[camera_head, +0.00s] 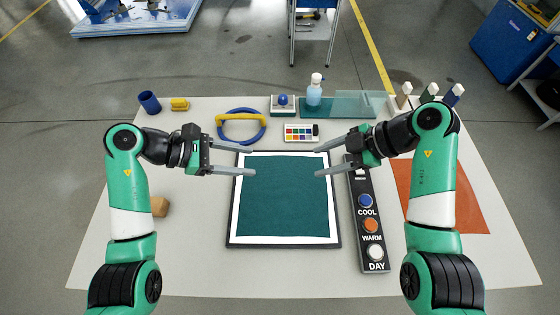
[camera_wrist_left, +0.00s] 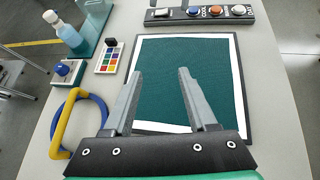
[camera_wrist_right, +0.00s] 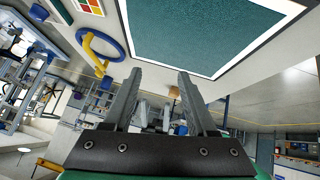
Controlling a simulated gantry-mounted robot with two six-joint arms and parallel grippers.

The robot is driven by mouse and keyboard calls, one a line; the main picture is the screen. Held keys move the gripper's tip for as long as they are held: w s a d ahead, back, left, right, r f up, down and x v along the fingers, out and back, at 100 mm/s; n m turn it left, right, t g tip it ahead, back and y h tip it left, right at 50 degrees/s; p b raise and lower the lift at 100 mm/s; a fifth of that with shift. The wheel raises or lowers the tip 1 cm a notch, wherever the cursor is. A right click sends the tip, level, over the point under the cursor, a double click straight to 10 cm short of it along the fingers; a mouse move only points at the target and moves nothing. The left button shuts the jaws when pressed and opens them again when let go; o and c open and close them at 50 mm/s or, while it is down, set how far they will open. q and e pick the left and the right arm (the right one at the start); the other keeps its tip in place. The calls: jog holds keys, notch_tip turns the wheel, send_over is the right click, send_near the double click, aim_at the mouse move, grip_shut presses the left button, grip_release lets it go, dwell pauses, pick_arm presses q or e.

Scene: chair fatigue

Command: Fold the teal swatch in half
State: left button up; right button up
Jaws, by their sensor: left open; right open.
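The teal swatch (camera_head: 286,197) lies flat and unfolded on a white board with a dark frame (camera_head: 284,242) in the middle of the table. It also shows in the left wrist view (camera_wrist_left: 205,90) and at the top of the right wrist view (camera_wrist_right: 195,30). My left gripper (camera_head: 248,160) is open and empty, with its fingertips over or near the board's far left part. My right gripper (camera_head: 321,161) is open and empty near the board's far right part. Neither gripper holds the swatch. I cannot tell how high the fingertips are above it.
A button panel (camera_head: 369,226) lies right of the board. An orange sheet (camera_head: 470,200) is partly behind my right arm. A blue ring with yellow handle (camera_head: 241,126), a color card (camera_head: 300,132) and a spray bottle (camera_head: 314,91) are behind. The table's front strip is clear.

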notch_tip(320, 180, down, 3)
jog(key=s+d+m+g+h, duration=0.1)
jog(key=s+d+g, duration=0.1)
pick_arm(q)
jog(key=shift+g+y, duration=0.5)
jog(key=shift+g, duration=0.2)
jog(key=f, duration=0.3)
jog(key=s+a+f, duration=0.1)
jog(key=f, duration=0.3)
jog(key=s+a+f, duration=0.1)
jog(key=f, duration=0.2)
jog(key=shift+f, duration=0.3)
pick_arm(e)
send_near(317, 193)
jog(key=x, duration=0.5)
jog(key=shift+s+a+r, duration=0.1)
jog(key=shift+s+a, duration=0.15)
jog(key=shift+a, duration=0.15)
pick_arm(q)
jog(key=shift+f, duration=0.45)
pick_arm(e)
jog(key=shift+w+f, duration=0.1)
jog(key=shift+f, duration=0.35)
